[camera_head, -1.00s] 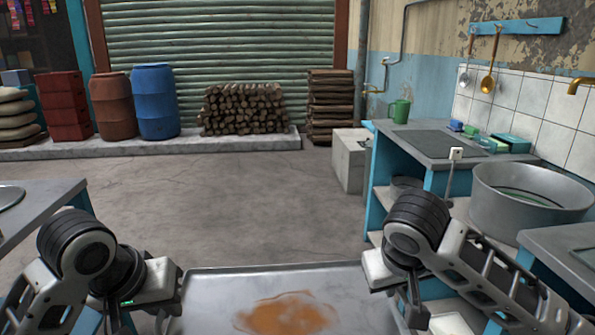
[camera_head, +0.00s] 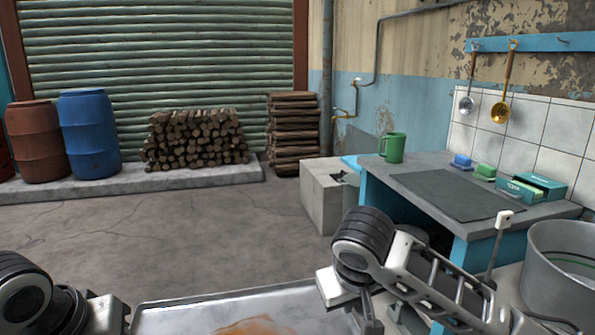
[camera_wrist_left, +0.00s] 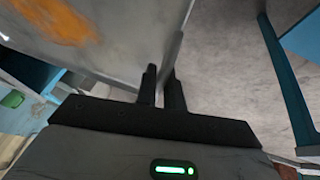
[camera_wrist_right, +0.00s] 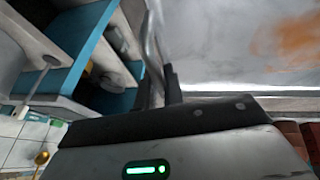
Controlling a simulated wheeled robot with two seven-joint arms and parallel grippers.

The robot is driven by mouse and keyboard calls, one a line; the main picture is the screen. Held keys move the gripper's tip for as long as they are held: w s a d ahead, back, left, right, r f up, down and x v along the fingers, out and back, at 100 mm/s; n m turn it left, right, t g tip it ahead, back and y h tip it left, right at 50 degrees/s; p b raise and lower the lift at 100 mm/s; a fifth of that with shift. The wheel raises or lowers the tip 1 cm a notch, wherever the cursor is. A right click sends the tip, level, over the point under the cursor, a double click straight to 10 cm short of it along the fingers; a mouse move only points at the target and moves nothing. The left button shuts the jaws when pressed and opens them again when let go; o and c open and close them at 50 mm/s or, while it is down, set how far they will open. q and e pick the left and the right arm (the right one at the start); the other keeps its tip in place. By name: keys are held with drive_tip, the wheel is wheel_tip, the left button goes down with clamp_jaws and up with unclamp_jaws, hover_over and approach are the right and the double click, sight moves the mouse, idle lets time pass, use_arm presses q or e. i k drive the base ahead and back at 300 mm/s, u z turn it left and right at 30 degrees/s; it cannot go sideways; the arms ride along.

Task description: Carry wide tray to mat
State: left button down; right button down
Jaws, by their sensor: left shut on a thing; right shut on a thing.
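The wide metal tray (camera_head: 190,312) has a brown-orange stain in its middle and is held in front of me at the bottom of the head view. My left gripper (camera_wrist_left: 163,88) is shut on the tray's edge (camera_wrist_left: 130,30). My right gripper (camera_wrist_right: 161,84) is shut on the opposite edge, with the stained surface (camera_wrist_right: 225,55) beside it. The near part of the tray is cut off in the head view. A dark grey mat (camera_head: 445,194) lies flat on the blue-framed counter to the right, apart from the tray.
A large metal tub (camera_head: 560,270) is at the right. A pale block (camera_head: 325,195) stands left of the counter. The floor (camera_head: 150,240) ahead is clear.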

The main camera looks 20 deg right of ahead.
sight(445, 191)
drive_tip(key=i, duration=2.35)
drive_tip(key=z, duration=2.6)
drive_tip(key=i, duration=1)
